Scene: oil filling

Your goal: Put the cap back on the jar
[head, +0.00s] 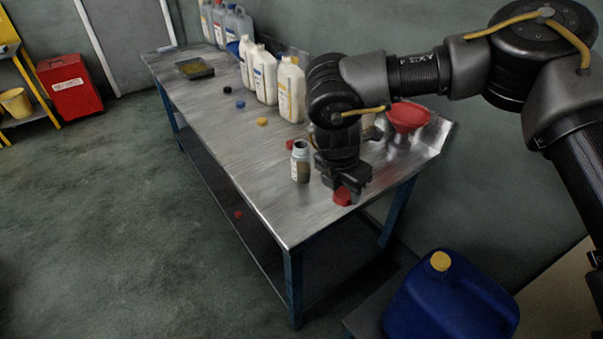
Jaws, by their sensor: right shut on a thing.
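The jar (300,162) is a small, pale grey-blue open-topped container standing upright near the front edge of the metal table. Its dark round mouth faces up. A red cap (343,196) is at the tips of my right gripper (345,186), which is shut on it. The cap is to the right of the jar and apart from it, low near the table top; I cannot tell whether it touches the table. My left gripper does not show.
The metal table (220,130) has free room left of the jar. White bottles (265,75) stand at the back, with loose blue, yellow and black caps before them. A red funnel (407,118) is behind my right arm. A blue canister (450,300) sits below right.

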